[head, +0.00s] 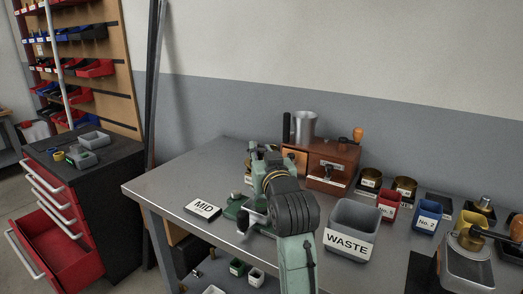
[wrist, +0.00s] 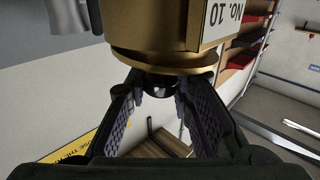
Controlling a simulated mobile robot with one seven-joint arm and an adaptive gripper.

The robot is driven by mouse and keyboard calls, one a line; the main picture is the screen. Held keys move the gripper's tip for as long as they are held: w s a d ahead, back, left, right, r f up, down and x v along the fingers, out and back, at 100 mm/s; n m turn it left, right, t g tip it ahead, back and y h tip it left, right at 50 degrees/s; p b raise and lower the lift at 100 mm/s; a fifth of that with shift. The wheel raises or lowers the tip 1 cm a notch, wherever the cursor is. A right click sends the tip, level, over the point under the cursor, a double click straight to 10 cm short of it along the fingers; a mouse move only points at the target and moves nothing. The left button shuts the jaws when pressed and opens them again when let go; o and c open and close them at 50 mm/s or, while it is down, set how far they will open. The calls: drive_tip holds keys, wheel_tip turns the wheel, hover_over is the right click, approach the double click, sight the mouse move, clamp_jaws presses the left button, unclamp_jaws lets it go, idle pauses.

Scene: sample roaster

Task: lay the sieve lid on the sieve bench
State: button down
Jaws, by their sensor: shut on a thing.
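In the wrist view my gripper (wrist: 160,95) is shut on the black knob (wrist: 160,82) of the sieve lid. The lid (wrist: 150,62) is a brass disc with a wide rim. Directly beyond it is a brass sieve (wrist: 150,22) with a white "No. 10" label. I cannot tell whether the lid touches the sieve or is slightly apart. In the head view my arm reaches over the grey bench top (head: 180,175) and hides most of the lid and sieve. No part of the bench is clearly marked as the sieve bench.
A "MID" block (head: 203,208) lies left of my arm. A grey "WASTE" bin (head: 352,222) stands close to its right. Behind are a wooden box (head: 330,165) with a metal cup (head: 304,125). Red (head: 388,205) and blue (head: 425,217) bins stand further right.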

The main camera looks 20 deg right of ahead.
drive_tip(key=shift+f, duration=0.15)
drive_tip(key=shift+f, duration=0.15)
drive_tip(key=c, duration=1.4)
unclamp_jaws()
drive_tip(key=shift+o, duration=0.2)
drive_tip(key=shift+b, duration=0.3)
drive_tip(key=s+a+b, duration=0.1)
drive_tip(key=s+b, duration=0.1)
drive_tip(key=s, duration=0.8)
drive_tip(key=shift+s+a+r+b, duration=0.25)
drive_tip(key=shift+s+r+b, duration=0.05)
drive_tip(key=shift+s+b, duration=0.1)
